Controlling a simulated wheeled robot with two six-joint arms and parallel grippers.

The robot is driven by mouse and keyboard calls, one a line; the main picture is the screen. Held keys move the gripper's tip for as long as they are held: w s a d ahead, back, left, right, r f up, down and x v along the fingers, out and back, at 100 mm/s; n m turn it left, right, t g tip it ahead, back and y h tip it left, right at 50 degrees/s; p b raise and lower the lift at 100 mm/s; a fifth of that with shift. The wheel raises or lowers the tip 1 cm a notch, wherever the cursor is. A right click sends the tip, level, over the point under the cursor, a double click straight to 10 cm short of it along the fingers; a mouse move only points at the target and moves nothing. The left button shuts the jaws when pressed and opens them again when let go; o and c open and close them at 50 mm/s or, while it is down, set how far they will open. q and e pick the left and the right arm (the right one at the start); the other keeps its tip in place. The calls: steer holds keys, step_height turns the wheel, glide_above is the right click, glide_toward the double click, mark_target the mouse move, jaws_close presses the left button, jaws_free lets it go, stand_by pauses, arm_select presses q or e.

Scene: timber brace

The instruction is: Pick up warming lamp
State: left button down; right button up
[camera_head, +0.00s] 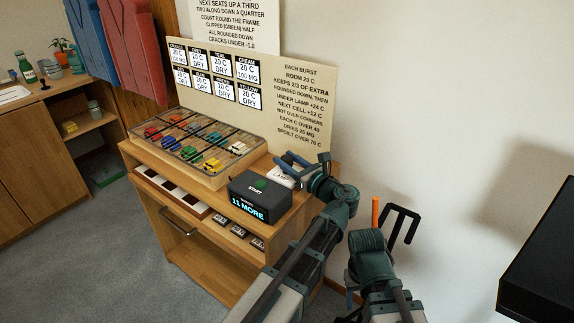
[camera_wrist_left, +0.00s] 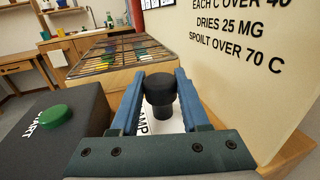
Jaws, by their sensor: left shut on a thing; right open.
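The warming lamp (camera_wrist_left: 160,90) is a small black piece with a wide round head and a narrower lower part. In the left wrist view it stands upright between the two blue fingers of my left gripper (camera_wrist_left: 158,92), which are shut on it. A white pad marked LAMP (camera_head: 282,177) lies right below it; I cannot tell whether the lamp touches the pad. In the head view my left gripper (camera_head: 302,163) hides most of the lamp. My right gripper (camera_head: 389,218) is open, lower right in the head view, clear of the bench and partly hidden by its arm.
A dark box with a green START button (camera_head: 259,184) reads "11 MORE" beside the pad. A gridded tray (camera_head: 213,180) of several coloured toy cars fills the bench's left part. A sign board (camera_head: 300,112) stands close behind. A black surface (camera_head: 540,260) is at far right.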

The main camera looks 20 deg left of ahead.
step_height(320, 180, up, 26)
steer(key=p, duration=2.6)
steer(key=shift+r, duration=0.2)
